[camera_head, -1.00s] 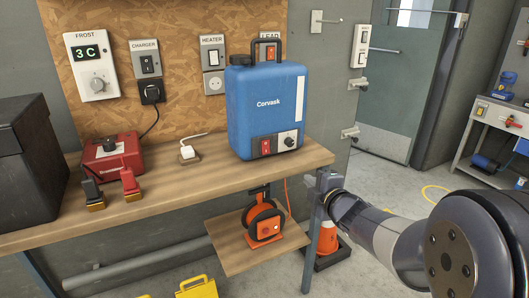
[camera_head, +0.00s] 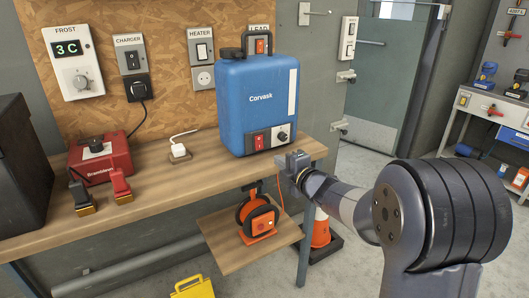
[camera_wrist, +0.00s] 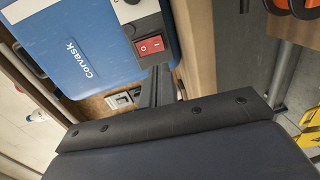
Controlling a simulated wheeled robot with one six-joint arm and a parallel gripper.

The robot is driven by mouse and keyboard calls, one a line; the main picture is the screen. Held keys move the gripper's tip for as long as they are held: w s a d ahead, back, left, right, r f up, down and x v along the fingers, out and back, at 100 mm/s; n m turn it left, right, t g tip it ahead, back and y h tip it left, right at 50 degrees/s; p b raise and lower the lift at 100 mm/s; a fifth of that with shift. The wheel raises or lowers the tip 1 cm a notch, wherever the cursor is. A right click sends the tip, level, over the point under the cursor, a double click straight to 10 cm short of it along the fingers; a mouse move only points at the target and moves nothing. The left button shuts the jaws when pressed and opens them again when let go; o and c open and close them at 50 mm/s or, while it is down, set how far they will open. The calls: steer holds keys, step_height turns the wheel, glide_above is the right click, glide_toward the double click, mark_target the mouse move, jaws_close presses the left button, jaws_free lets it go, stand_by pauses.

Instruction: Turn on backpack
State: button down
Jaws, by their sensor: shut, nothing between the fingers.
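The blue Corvask backpack unit (camera_head: 258,100) stands upright on the wooden bench, with a black handle on top. Low on its front are a red rocker switch (camera_head: 258,142) and a knob (camera_head: 282,136). In the wrist view the red switch (camera_wrist: 149,45) shows I and O marks; I cannot tell which side is pressed. My gripper (camera_head: 297,160) is shut and empty, in front of the bench's right end, right of and below the switch. In the wrist view its dark fingers (camera_wrist: 157,84) appear close to the switch, apparently not touching it.
A red Brambleel box (camera_head: 102,158) with two clamps and a white plug (camera_head: 179,149) are on the bench left of the unit. An orange hose or cable reel (camera_head: 258,218) sits on the lower shelf. An orange cone (camera_head: 320,232) stands under my arm.

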mark_target(260, 148)
steer(key=x, duration=0.9)
steer(key=shift+w+a, duration=0.1)
steer(key=shift+w, duration=0.1)
steer(key=shift+w+a+f+b, duration=0.1)
steer(key=shift+f+b, duration=0.25)
steer(key=shift+b, duration=0.6)
steer(key=shift+r, duration=0.3)
steer(key=shift+f, duration=0.1)
